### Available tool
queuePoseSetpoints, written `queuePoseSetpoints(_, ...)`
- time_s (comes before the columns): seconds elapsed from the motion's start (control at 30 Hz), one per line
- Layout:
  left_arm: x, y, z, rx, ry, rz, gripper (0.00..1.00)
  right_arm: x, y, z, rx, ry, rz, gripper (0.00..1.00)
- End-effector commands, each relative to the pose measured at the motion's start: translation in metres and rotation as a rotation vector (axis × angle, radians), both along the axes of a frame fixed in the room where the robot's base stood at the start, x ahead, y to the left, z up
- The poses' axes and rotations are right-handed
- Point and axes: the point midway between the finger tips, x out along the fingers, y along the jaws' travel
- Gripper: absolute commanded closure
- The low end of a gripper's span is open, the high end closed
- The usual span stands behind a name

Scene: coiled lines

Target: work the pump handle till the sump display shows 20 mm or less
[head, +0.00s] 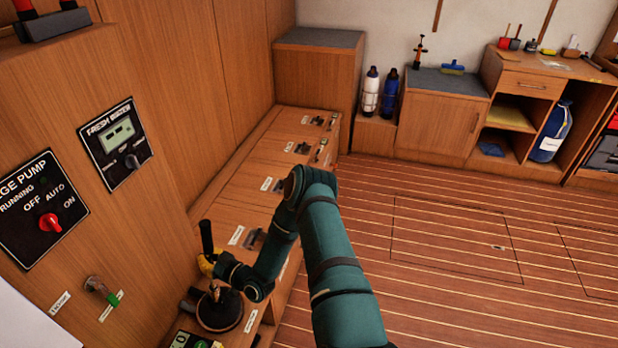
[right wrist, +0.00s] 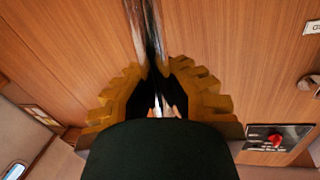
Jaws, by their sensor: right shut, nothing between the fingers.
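The pump (head: 220,310) has a dark round body on the bench at the lower middle of the head view. Its handle (head: 206,237) stands up with a black grip. My right gripper (head: 207,264), with yellow fingers, is at the handle just below the grip. My left gripper is not in view.
A pump switch panel (head: 42,212) with a red knob and a fresh water panel (head: 115,143) are on the wooden wall at left. A small lever valve (head: 98,287) sticks out below them. The plank floor (head: 450,250) at right is clear.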

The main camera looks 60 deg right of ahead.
Motion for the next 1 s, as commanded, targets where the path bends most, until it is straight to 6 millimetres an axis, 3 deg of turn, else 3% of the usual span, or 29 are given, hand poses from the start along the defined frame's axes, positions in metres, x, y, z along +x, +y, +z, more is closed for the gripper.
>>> queuePoseSetpoints(0.1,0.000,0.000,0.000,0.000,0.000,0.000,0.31,-0.001,-0.011,-0.007,0.035,0.029,-0.007,1.00)
queuePoseSetpoints(0.37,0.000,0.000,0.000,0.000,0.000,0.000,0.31,-0.001,-0.012,-0.008,0.043,0.032,-0.005,1.00)
queuePoseSetpoints(0.6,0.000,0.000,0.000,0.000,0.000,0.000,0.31,0.006,-0.032,-0.016,0.145,0.068,-0.006,1.00)
queuePoseSetpoints(1.0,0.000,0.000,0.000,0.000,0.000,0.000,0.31,0.006,-0.031,-0.017,0.155,0.073,-0.003,1.00)
